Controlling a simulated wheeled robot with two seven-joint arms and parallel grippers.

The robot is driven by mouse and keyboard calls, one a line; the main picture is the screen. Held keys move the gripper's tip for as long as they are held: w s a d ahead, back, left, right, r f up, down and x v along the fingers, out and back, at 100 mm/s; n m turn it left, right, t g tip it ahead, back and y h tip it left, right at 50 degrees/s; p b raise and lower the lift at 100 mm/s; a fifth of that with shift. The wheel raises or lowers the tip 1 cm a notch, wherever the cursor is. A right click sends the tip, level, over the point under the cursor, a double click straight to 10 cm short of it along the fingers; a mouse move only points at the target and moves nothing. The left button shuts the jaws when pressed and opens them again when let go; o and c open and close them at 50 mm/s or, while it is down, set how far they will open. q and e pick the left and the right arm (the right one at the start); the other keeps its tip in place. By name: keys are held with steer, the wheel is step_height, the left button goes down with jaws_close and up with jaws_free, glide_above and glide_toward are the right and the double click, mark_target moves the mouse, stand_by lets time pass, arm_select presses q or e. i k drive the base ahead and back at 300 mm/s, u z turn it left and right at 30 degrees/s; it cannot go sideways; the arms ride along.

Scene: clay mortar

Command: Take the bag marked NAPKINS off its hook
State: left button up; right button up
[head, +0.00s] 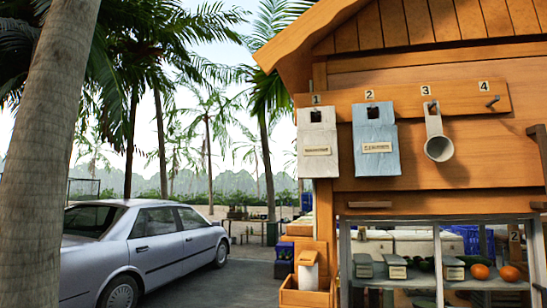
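Two bags hang side by side on a numbered orange wooden rail (460,98) on the stall front. A pale grey-white bag (317,133) hangs under number 1. A light blue bag (375,130) hangs under number 2. Each has a cut-out near its top and a small cream label with print too small to read, so I cannot tell which is marked NAPKINS. Neither of my grippers is in view.
A white scoop-like item (438,147) hangs at hook 3; hook 4 (493,101) is bare. Below, a small ledge (384,205) juts out above a shelf with labelled boxes (397,268) and oranges (480,271). A silver car (150,250) and palm trunk (40,160) stand left.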

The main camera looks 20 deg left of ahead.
mark_target(317, 142)
steer(key=u, duration=1.2)
steer(key=i, duration=1.1)
steer(key=z, duration=1.2)
